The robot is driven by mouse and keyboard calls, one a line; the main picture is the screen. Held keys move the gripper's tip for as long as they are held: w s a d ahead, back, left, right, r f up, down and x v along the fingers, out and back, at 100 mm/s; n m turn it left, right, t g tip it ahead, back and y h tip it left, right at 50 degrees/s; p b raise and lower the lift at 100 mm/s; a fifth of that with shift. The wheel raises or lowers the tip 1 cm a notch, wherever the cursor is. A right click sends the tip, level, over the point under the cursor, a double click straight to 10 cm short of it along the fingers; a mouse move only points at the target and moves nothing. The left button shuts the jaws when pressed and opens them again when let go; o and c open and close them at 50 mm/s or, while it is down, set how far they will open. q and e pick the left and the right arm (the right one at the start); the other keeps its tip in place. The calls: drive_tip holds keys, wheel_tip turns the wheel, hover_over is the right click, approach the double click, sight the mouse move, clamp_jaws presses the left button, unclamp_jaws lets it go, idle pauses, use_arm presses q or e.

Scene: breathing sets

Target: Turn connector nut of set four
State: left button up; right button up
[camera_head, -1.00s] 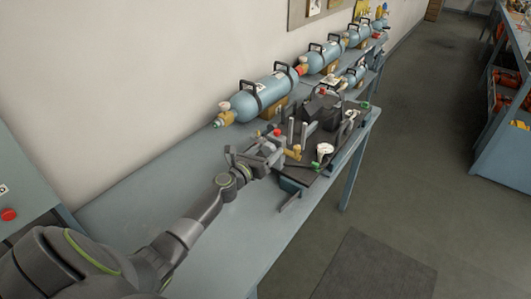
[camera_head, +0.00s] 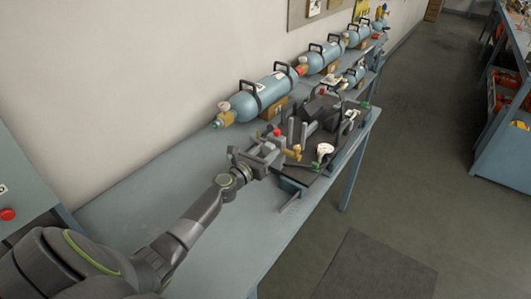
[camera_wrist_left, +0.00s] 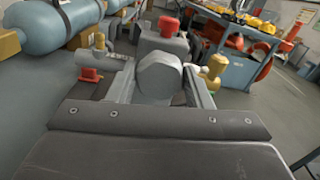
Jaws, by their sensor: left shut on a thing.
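A breathing set with a dark backplate (camera_head: 300,177) lies on the near part of the bench. My left gripper (camera_head: 272,153) reaches over its near end, beside brass and red fittings. In the left wrist view, a grey round faceted piece, apparently the connector nut (camera_wrist_left: 158,78), sits between the fingers of my left gripper (camera_wrist_left: 160,70), which are shut on it. A brass fitting (camera_wrist_left: 214,70) stands to its right and a red knob (camera_wrist_left: 90,75) to its left. No number marking the set is readable. My right gripper is not in view.
A blue cylinder (camera_head: 262,94) lies behind the set along the wall, with more cylinders (camera_head: 322,58) farther back. A white gauge (camera_head: 324,149) sits on the set's right side. The bench (camera_head: 150,190) is bare at the near left; open floor lies to the right.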

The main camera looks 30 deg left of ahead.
use_arm(q)
drive_tip(key=m+b, duration=0.1)
drive_tip(key=m, duration=0.4)
drive_tip(key=shift+m, duration=0.4)
idle(0.3)
drive_tip(key=o, duration=1)
drive_tip(key=s, duration=0.5)
drive_tip(key=s+a, duration=0.1)
drive_tip(key=s, duration=1.1)
drive_tip(key=shift+s+a, duration=0.2)
